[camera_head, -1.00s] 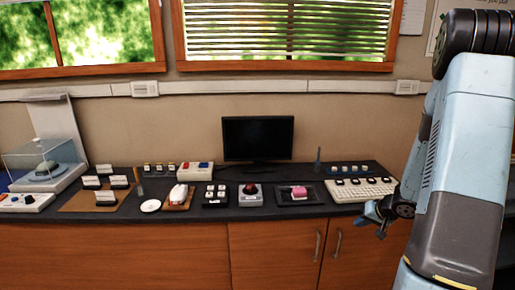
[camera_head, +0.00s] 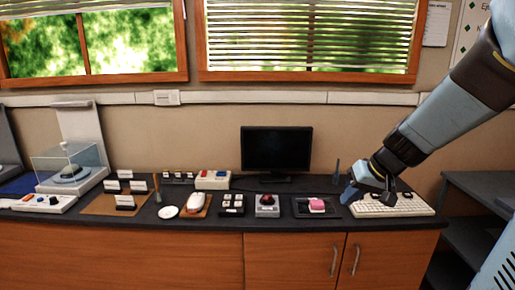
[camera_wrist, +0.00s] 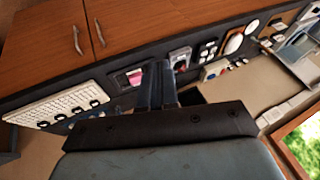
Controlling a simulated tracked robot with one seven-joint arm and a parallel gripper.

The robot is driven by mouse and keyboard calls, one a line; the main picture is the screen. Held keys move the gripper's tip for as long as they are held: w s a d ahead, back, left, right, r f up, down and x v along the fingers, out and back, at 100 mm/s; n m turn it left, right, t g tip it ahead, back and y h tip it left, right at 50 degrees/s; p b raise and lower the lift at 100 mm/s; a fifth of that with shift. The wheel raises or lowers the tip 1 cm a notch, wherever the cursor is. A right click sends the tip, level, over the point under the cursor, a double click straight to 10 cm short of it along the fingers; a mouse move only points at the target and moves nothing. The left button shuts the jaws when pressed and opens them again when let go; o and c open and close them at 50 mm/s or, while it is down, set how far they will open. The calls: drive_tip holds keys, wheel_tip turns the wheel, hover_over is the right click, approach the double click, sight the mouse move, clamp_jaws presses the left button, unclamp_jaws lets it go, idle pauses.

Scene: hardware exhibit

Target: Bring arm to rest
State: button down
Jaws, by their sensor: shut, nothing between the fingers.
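My gripper (camera_head: 366,190) is at the right in the head view, in front of and over the left end of the white keyboard-like panel (camera_head: 405,208). The fingers are together and hold nothing. In the wrist view my gripper (camera_wrist: 155,70) points toward the counter, with its two fingers side by side. My blue arm comes down from the upper right in the head view and hides part of the panel and the wall behind.
Dark shelves (camera_head: 480,195) stand at the right. Wooden cabinets are below.

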drive_tip(key=s+r+h, duration=0.2)
drive_tip(key=s+r, duration=0.2)
drive_tip(key=s, duration=0.3)
drive_tip(key=s+r+t+h, duration=0.1)
drive_tip(key=s+r, duration=0.3)
drive_tip(key=s, duration=0.4)
drive_tip(key=shift+r+m+h, duration=0.3)
drive_tip(key=shift+r+h, duration=0.1)
drive_tip(key=shift+h, duration=0.2)
